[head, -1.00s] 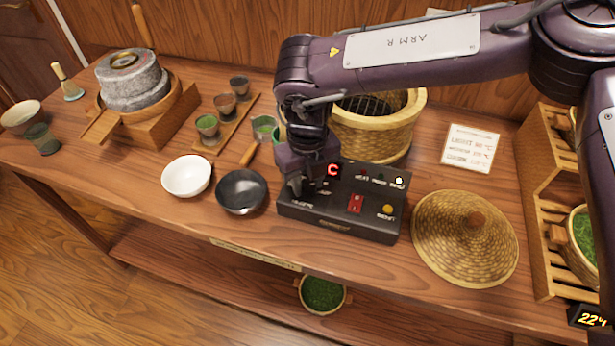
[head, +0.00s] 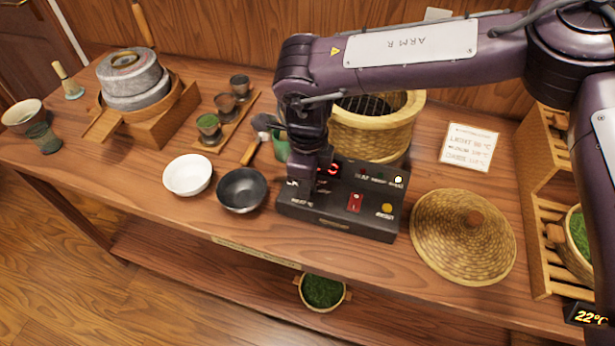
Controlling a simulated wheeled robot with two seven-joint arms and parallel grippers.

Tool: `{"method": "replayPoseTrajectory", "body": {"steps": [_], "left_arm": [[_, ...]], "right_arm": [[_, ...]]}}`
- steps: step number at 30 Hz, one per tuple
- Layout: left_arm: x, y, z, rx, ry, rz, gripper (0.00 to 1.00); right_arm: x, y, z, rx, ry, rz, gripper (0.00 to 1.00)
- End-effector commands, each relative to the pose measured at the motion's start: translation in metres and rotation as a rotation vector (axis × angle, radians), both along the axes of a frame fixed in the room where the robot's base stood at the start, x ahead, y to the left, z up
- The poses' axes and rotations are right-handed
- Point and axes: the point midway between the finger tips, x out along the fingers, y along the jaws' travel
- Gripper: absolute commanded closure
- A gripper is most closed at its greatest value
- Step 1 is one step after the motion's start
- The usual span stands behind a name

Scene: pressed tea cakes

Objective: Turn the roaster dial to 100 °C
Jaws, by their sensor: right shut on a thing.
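The roaster's black control box (head: 335,222) sits at the front middle of the table. It has a red switch (head: 355,202), a yellow button (head: 387,208) and a red lit display (head: 333,168), which my gripper partly covers. My right gripper (head: 305,190) points down onto the left part of the box, shut on the dial. The dial itself is hidden by the gripper, so its setting cannot be read. The woven roaster basket (head: 372,135) with a dark grate stands behind the box. My left gripper is not in view.
A woven cone lid (head: 463,240) lies right of the box, a paper card (head: 469,147) behind it. A black bowl (head: 241,190) and white bowl (head: 188,175) stand close on the left. A stone mill (head: 133,80) and cups are farther left. A wooden shelf rack (head: 548,200) stands at right.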

Motion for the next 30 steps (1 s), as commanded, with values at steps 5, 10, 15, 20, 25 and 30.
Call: {"method": "replayPoseTrajectory", "body": {"steps": [5, 10, 15, 20, 25, 30], "left_arm": [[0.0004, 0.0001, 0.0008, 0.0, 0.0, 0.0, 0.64], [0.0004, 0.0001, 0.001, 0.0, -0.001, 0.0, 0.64], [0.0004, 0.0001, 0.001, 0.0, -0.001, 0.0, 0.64], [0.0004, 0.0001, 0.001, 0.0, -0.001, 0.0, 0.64], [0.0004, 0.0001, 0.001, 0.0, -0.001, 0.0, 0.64], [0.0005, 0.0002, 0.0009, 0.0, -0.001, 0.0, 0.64]], "right_arm": [[0.002, 0.0002, 0.0023, 0.002, -0.006, 0.067, 0.91], [0.0022, 0.0002, 0.0023, 0.003, -0.006, 0.101, 0.91], [0.0023, 0.0002, 0.0024, 0.003, -0.007, 0.112, 0.91], [0.0024, 0.0002, 0.0025, 0.003, -0.007, 0.112, 0.91], [0.0025, 0.0002, 0.0026, 0.003, -0.007, 0.111, 0.64], [0.0017, 0.0002, 0.0017, 0.002, -0.005, 0.112, 0.46]]}}
